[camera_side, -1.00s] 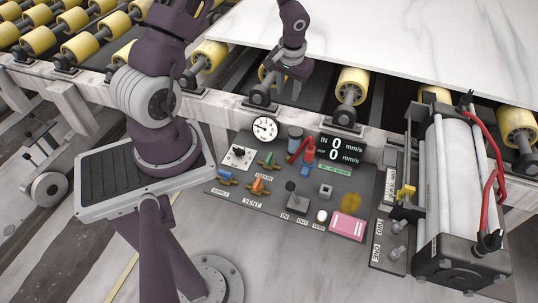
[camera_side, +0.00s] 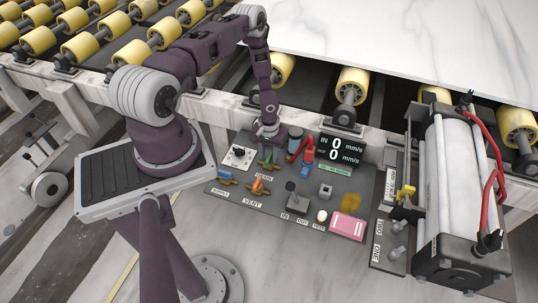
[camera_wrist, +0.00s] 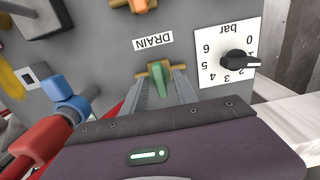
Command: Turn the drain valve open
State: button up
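The drain valve (camera_wrist: 160,78) has a green handle on a brass body, beside an upside-down DRAIN label in the wrist view. Its handle lies crosswise to the brass body. In the side view the drain valve (camera_side: 268,162) sits on the dark panel, above the DRAIN label. My gripper (camera_wrist: 162,84) is over it, with the green handle between its two grey fingers. The fingers look apart, and a gap seems to show on both sides of the handle.
A black knob on a white bar scale (camera_wrist: 235,60) stands close beside the valve. A red fitting (camera_side: 308,150) and a blue one (camera_wrist: 72,106) stand on the other side. Orange-handled (camera_side: 258,187) and blue-handled (camera_side: 226,176) valves are nearby. A marble rail (camera_side: 210,105) runs behind.

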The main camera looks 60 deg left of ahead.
jog(key=shift+c, duration=0.4)
grip_shut()
jog(key=m, duration=0.9)
jog(key=shift+r, duration=0.1)
jog(key=m, duration=0.5)
jog(key=shift+m, duration=1.9)
jog(key=shift+o, duration=0.4)
grip_release()
